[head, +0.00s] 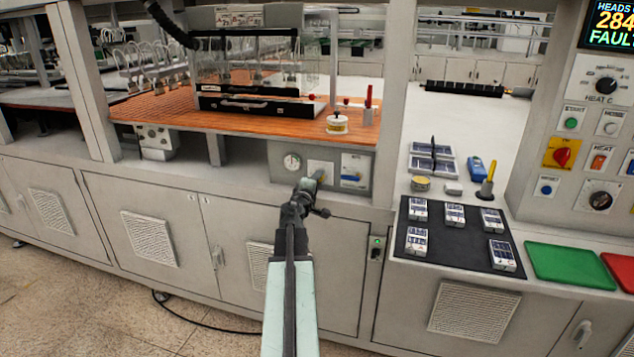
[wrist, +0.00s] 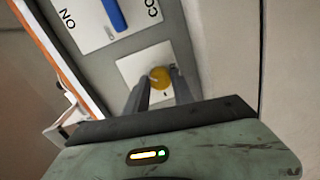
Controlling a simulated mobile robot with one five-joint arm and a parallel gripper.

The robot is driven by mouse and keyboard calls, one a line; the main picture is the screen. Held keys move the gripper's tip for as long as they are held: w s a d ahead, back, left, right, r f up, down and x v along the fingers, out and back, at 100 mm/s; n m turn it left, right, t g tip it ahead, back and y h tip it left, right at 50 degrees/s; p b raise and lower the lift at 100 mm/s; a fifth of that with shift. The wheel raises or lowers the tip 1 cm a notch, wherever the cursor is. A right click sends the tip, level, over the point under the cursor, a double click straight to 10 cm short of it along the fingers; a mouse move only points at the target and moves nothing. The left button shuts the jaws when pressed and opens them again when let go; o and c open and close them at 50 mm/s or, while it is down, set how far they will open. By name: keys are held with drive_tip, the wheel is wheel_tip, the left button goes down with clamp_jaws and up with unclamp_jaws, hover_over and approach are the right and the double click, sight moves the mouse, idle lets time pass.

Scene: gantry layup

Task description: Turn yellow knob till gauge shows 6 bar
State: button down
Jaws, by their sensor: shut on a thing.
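The yellow knob (wrist: 160,77) sits on a pale square plate (wrist: 130,68) in the wrist view. My gripper (wrist: 160,88) has one finger on each side of it and is shut on it. In the head view my gripper (head: 314,184) reaches the grey panel and covers most of the knob. The round white gauge (head: 292,161) is on the same panel, just left of the knob plate. Its needle and numbers are too small to read. The gauge face cannot be made out in the wrist view.
A blue lever (head: 351,178) on a white plate is right of the knob; it also shows in the wrist view (wrist: 115,14). The wooden bed (head: 190,112) overhangs above the panel. A black mat (head: 440,245) with several small panels lies right. Floor is clear at left.

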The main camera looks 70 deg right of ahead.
drive_tip(key=m, duration=0.6)
drive_tip(key=shift+t, duration=0.3)
drive_tip(key=shift+m, duration=0.3)
drive_tip(key=c, duration=1.1)
unclamp_jaws()
drive_tip(key=a, duration=0.7)
drive_tip(key=shift+s+a+r, duration=0.15)
drive_tip(key=shift+s+a, duration=0.15)
drive_tip(key=shift+a, duration=0.1)
